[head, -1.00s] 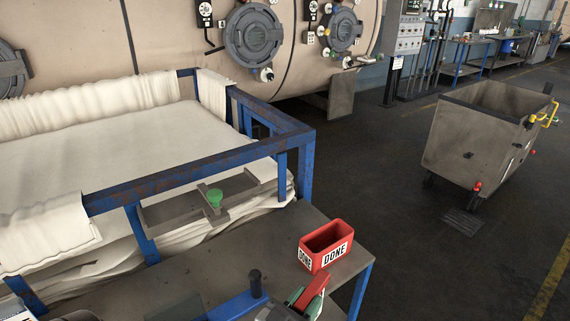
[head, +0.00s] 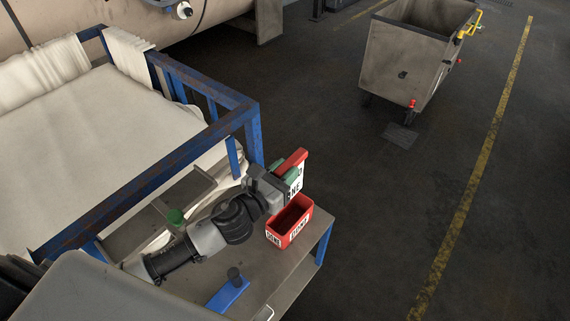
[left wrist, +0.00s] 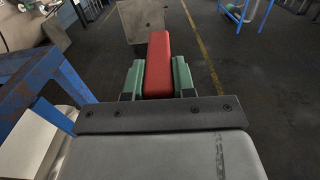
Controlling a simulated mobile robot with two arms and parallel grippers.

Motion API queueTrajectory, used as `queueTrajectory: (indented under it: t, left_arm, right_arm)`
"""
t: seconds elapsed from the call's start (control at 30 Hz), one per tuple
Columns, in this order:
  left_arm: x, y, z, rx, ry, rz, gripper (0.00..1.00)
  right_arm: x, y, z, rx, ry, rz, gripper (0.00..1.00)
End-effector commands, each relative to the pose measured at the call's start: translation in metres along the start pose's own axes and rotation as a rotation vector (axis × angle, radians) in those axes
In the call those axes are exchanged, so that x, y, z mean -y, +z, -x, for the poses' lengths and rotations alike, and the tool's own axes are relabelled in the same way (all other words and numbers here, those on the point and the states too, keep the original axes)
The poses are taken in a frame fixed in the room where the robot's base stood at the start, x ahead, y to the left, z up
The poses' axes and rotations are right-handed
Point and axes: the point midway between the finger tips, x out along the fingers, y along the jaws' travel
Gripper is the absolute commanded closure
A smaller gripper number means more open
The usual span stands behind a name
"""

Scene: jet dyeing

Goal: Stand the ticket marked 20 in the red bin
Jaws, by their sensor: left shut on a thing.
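My left gripper (head: 288,172) has green finger pads and is shut on a ticket (head: 291,161) with a thick red top. A white face with dark lettering hangs below the red part, partly hidden by the gripper; I cannot read a 20 on it. In the left wrist view the red top (left wrist: 158,65) sits between the two green pads. The red bin (head: 289,236), an open box with white DONE labels, stands on the table's far right corner. The held ticket is above the bin's far side in the head view, apparently clear of it. My right gripper is not in view.
A grey wheeled bin (head: 410,58) stands farther back. Floor at right is clear.

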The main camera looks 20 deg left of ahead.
Motion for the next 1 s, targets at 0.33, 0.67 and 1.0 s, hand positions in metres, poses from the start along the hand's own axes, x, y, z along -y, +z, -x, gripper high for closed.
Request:
queueTrajectory:
  t: [0.33,0.67,1.0]
  left_arm:
    - [0.000,-0.008,0.001,0.001,0.001,-0.001,0.98]
    - [0.000,-0.028,0.001,0.001,0.001,0.000,0.98]
    - [0.000,-0.049,0.001,0.001,0.001,-0.001,0.98]
  right_arm:
    - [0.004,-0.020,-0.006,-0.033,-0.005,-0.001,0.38]
    - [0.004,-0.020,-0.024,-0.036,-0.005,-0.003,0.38]
    - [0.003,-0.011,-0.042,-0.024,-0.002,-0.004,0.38]
